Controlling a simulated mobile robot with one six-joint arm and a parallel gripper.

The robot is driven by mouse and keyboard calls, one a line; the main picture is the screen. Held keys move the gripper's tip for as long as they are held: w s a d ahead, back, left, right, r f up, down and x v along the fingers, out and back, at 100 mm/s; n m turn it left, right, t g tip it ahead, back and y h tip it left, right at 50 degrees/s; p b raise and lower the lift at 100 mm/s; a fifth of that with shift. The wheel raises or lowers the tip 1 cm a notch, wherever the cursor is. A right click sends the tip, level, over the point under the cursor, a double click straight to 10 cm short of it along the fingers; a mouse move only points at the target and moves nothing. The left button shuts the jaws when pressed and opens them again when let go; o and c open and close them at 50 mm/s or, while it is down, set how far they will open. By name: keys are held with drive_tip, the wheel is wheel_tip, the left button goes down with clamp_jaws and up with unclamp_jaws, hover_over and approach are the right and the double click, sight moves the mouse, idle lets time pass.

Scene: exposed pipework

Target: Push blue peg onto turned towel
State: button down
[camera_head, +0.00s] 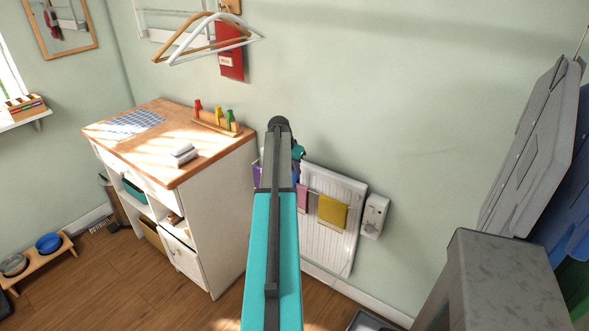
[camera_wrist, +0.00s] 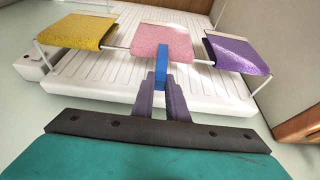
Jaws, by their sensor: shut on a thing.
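My gripper (camera_wrist: 161,88) is shut on the blue peg (camera_wrist: 161,68), which points away from it. The peg's tip overlaps the edge of the pink towel (camera_wrist: 162,38) in the wrist view; I cannot tell whether they touch. A yellow towel (camera_wrist: 76,31) and a purple towel (camera_wrist: 238,53) hang on the same rail, one on each side of the pink one. Which towel is turned is unclear.
The rail is in front of a white radiator (camera_head: 325,240), with a white box (camera_head: 374,215) beside it. A wood-topped cabinet (camera_head: 160,128) stands left, bearing a wooden peg stand (camera_head: 217,124) with red, yellow and green pegs. A grey block (camera_head: 505,280) is at right.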

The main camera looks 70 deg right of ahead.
drive_tip(key=shift+f+b, duration=0.5)
drive_tip(key=shift+f, duration=0.55)
idle(0.5)
drive_tip(key=c, duration=1.7)
unclamp_jaws()
drive_tip(key=shift+o, duration=0.2)
drive_tip(key=shift+r, duration=0.15)
drive_tip(key=shift+r+p, duration=1.5)
drive_tip(key=shift+r, duration=1.9)
